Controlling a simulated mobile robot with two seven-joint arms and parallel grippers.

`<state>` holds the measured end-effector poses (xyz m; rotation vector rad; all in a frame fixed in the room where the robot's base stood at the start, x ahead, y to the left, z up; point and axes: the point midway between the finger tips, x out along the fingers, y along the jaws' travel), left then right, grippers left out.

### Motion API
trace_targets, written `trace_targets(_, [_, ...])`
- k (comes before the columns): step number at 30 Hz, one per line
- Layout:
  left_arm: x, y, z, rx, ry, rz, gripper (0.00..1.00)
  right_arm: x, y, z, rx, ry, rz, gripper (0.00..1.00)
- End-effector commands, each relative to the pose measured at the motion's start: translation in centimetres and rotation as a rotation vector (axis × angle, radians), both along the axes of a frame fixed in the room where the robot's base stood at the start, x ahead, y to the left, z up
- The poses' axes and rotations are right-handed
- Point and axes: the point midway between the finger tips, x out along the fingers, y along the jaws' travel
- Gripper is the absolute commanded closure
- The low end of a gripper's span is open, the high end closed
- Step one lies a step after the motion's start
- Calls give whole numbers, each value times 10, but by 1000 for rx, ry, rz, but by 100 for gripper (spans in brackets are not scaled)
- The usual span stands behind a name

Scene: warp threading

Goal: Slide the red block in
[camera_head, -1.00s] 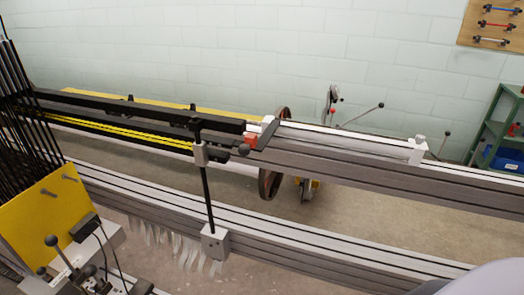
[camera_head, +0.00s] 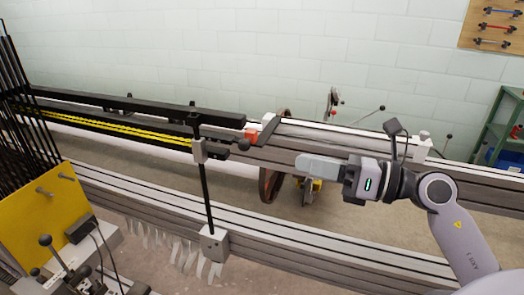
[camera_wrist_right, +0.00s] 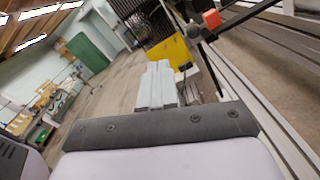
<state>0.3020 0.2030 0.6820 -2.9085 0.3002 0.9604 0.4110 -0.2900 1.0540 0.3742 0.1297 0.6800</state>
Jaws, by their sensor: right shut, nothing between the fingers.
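The red block (camera_head: 251,135) sits at the right end of the black bars, beside a light grey end piece, on the upper aluminium rail. It also shows in the right wrist view (camera_wrist_right: 211,18), near the top, beside a black bar end. My right gripper (camera_head: 299,162) is in front of the rail, to the right of the red block and a little lower, apart from it. Its pale fingers are shut and empty and point left. In the wrist view the fingers (camera_wrist_right: 157,66) lie together. My left gripper is not in view.
Yellow strands (camera_head: 110,126) run between the black bars. A lower rail (camera_head: 290,228) crosses in front. A dark wheel (camera_head: 269,185) is behind my fingertips.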

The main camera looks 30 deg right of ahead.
Motion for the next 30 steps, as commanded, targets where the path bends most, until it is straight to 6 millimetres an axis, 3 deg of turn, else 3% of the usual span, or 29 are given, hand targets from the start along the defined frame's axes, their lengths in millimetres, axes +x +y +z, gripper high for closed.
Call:
trace_targets(3, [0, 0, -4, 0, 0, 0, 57, 1, -17, 4, -245, -47, -54, 100])
trace_targets(9, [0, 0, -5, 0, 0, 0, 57, 3, -35, 7, -421, -65, -113, 100])
trace_targets(22, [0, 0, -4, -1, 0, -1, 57, 5, -35, 7, -430, -63, -117, 100])
trace_targets(30, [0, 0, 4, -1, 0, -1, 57, 26, -22, 4, -428, -63, -116, 100])
